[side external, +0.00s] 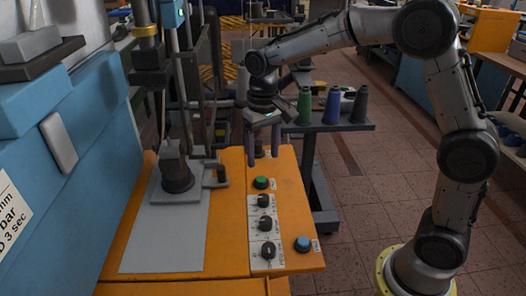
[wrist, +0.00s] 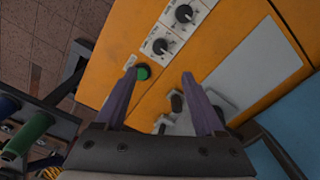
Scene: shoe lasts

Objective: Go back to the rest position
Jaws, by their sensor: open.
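My gripper (side external: 262,158) hangs over the back right of the orange machine top (side external: 230,210) in the side view, fingers pointing down. In the wrist view my gripper (wrist: 158,82) has its two purple fingers apart, with nothing between them. The green button (side external: 261,183) is close to the fingers in the side view. The green button (wrist: 142,72) shows beside the left finger in the wrist view; I cannot tell the height of the fingers above the panel.
Black knobs (side external: 267,251) and a blue button (side external: 302,244) sit on the panel. A grey press post (side external: 176,170) stands left of my gripper. A shelf (side external: 345,126) with thread cones (side external: 332,106) is behind on the right. A blue cabinet (side external: 95,130) fills the left.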

